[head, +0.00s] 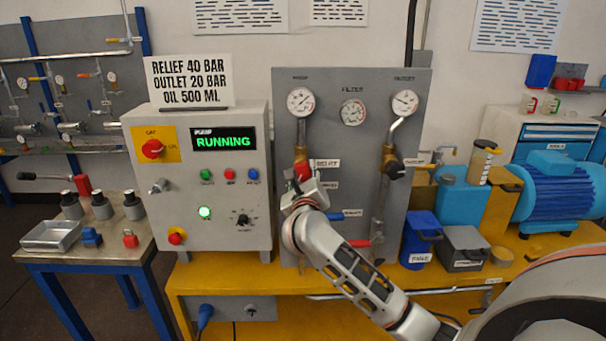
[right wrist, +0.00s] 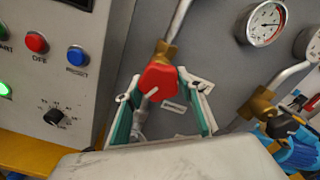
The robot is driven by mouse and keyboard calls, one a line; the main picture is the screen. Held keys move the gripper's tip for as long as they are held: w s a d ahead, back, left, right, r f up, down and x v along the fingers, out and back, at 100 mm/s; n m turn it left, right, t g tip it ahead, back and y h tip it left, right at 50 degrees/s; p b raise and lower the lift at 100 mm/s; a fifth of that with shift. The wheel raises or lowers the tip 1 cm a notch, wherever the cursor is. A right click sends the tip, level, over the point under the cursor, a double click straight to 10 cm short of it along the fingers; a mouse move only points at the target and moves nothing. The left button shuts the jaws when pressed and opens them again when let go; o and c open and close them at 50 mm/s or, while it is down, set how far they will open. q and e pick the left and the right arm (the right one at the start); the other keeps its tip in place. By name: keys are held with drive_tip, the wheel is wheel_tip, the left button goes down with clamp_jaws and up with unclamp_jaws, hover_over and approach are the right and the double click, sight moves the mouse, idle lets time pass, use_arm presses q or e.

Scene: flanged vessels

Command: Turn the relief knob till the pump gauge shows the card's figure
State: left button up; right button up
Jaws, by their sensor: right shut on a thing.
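The red relief knob (head: 304,172) sits on a brass valve under the pump gauge (head: 301,101) on the grey panel. My right gripper (head: 304,189) is shut on this knob; in the right wrist view its fingers stand on both sides of the red knob (right wrist: 158,77). The pump gauge shows a needle, but its figures are too small to read; a gauge (right wrist: 265,23) also shows in the right wrist view. The white card (head: 188,80) on the control box reads RELIEF 40 BAR, OUTLET 20 BAR, OIL 500 ML. My left gripper is out of view.
The control box (head: 203,215) at left shows a green RUNNING display (head: 223,142). A filter gauge (head: 353,112) and an outlet gauge (head: 405,102) with a dark knob (head: 394,169) below are to the right. Blue and grey bins (head: 421,240) stand on the yellow bench.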

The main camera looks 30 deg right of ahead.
idle(0.3)
drive_tip(key=o, duration=1.1)
drive_tip(key=v, duration=1.2)
